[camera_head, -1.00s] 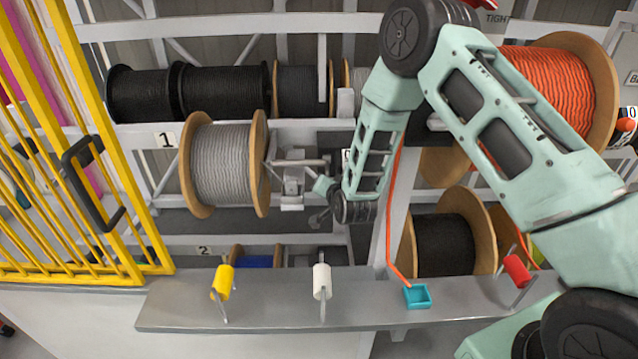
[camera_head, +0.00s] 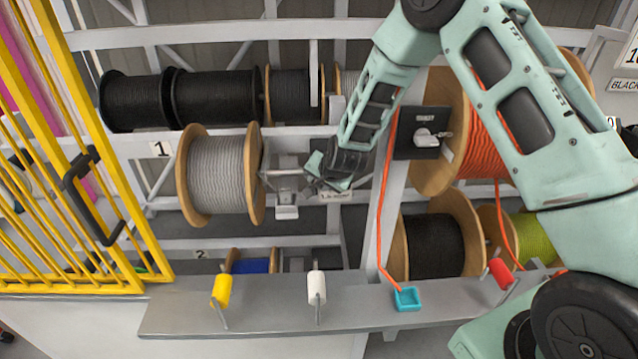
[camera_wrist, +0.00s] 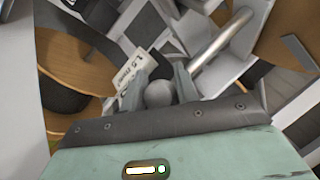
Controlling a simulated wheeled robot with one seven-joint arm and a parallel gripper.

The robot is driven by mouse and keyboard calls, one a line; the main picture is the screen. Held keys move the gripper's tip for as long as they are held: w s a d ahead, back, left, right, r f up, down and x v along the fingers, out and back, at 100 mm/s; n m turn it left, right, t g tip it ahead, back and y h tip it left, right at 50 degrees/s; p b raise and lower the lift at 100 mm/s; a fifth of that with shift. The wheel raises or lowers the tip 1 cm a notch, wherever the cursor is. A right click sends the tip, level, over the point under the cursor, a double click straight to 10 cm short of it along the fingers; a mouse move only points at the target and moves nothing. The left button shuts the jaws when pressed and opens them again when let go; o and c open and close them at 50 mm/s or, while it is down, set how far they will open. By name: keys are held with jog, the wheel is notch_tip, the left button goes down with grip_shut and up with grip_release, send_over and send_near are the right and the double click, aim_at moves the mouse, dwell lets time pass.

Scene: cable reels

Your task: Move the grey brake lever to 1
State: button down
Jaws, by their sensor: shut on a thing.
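The grey cable reel (camera_head: 215,173) hangs on the rack beside a plate marked 1 (camera_head: 160,149). A grey metal brake assembly (camera_head: 287,205) sits right of this reel. My gripper (camera_head: 314,168) is at the right end of its bar, with my wrist covering part of it. In the wrist view, my gripper (camera_wrist: 160,88) is shut on a round grey knob (camera_wrist: 160,94), the end of the brake lever. The knob sits between both fingers. The lever's shaft behind it is mostly hidden, and I cannot read any position marks for it.
A rack post (camera_head: 392,205) stands right of my wrist. A yellow gate (camera_head: 75,225) is at left.

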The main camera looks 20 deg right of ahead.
jog(key=shift+w+r, duration=0.2)
jog(key=shift+r, duration=0.05)
jog(key=c, duration=1.1)
grip_release()
jog(key=shift+o, duration=0.2)
jog(key=shift+s, duration=0.1)
jog(key=shift+f, duration=0.1)
jog(key=b+v, duration=0.3)
jog(key=v, duration=1.4)
jog(key=shift+s+b, duration=0.2)
jog(key=shift+b, duration=0.15)
